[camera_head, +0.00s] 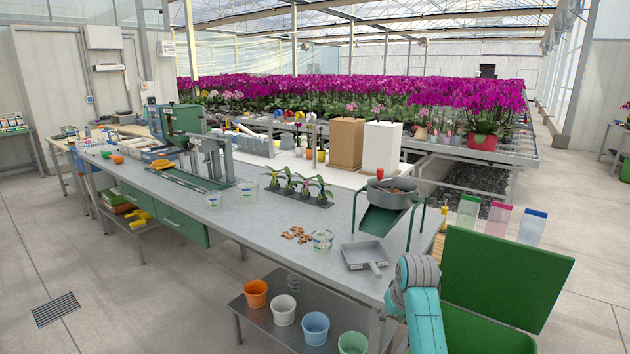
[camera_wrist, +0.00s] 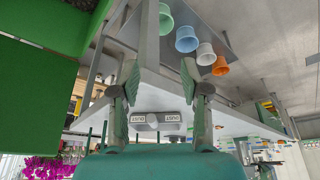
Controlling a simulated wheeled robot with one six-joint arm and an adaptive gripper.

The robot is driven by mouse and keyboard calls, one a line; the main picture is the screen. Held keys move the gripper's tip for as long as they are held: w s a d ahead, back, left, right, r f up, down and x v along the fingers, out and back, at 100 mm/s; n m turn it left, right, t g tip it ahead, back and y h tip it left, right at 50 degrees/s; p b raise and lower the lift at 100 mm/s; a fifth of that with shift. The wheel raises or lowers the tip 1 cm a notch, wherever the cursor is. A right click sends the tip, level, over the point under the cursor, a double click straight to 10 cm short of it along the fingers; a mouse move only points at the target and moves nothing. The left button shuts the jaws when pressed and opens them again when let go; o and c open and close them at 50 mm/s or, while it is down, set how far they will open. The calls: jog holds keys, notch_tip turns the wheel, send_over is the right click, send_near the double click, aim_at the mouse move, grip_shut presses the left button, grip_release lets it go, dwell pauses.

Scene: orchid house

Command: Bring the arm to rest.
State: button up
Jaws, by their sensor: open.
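My arm shows at the lower right of the head view, teal with a grey joint, in front of the bench's right end. My gripper is not seen apart from the arm there. In the wrist view my gripper (camera_wrist: 159,80) has its two fingers wide apart with nothing held between them. That view is upside down, with the grey workbench (camera_head: 285,215) behind the fingers. No fingertip visibly touches anything.
A green bin with a raised lid (camera_head: 505,275) stands close right of my arm. A grey dustpan (camera_head: 365,256) and a sieve (camera_head: 391,193) over a green chute (camera_head: 381,219) are on the near bench end. Several pots, one orange (camera_head: 255,293), stand on the lower shelf.

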jog(key=s+f+t, duration=0.3)
jog(key=s+f, duration=1.5)
jog(key=f, duration=0.4)
jog(key=s+a+f+m+t, duration=0.1)
jog(key=s+f+t, duration=0.1)
jog(key=s, duration=0.9)
jog(key=s+r+t, duration=0.1)
jog(key=s+r, duration=0.2)
jog(key=s, duration=0.6)
jog(key=s+r+t, duration=0.2)
jog(key=s, duration=0.7)
jog(key=s+r+t, duration=0.2)
jog(key=s+r, duration=1.2)
jog(key=r, duration=0.2)
jog(key=shift+s+a+r+m+t+h, duration=0.25)
jog(key=shift+m+t+h, duration=0.05)
jog(key=shift+c, duration=0.4)
